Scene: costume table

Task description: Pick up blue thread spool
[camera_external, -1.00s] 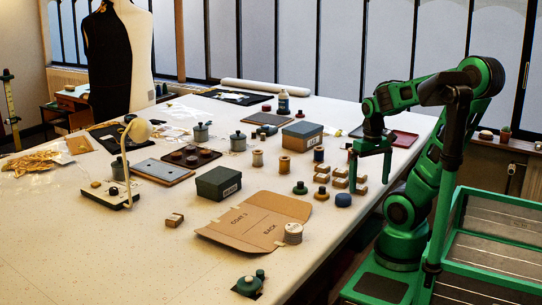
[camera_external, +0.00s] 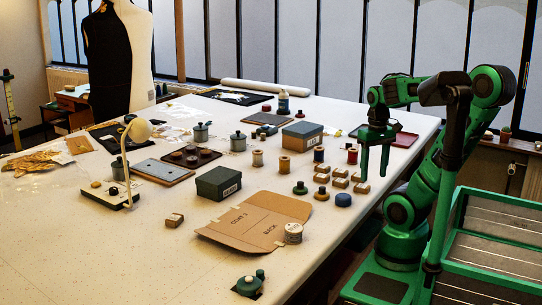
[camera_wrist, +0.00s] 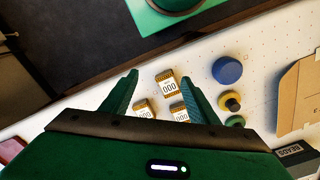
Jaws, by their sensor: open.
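A dark blue thread spool (camera_external: 319,154) stands upright on the table in the external view, left of my gripper (camera_external: 374,174) and beyond the small labelled boxes. I cannot make it out in the wrist view. My gripper is open and empty, fingers pointing down, above the table near its right edge. In the wrist view my gripper (camera_wrist: 162,88) has its fingers spread, with small labelled boxes (camera_wrist: 168,84) seen between and below them. A low, round blue object (camera_external: 343,200) sits nearer the camera; it also shows in the wrist view (camera_wrist: 227,70).
A red spool (camera_external: 352,155) stands just left of my gripper. Tan thread spools (camera_external: 284,166) stand left of the blue one. Small labelled boxes (camera_external: 341,178) cluster left of my fingers.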

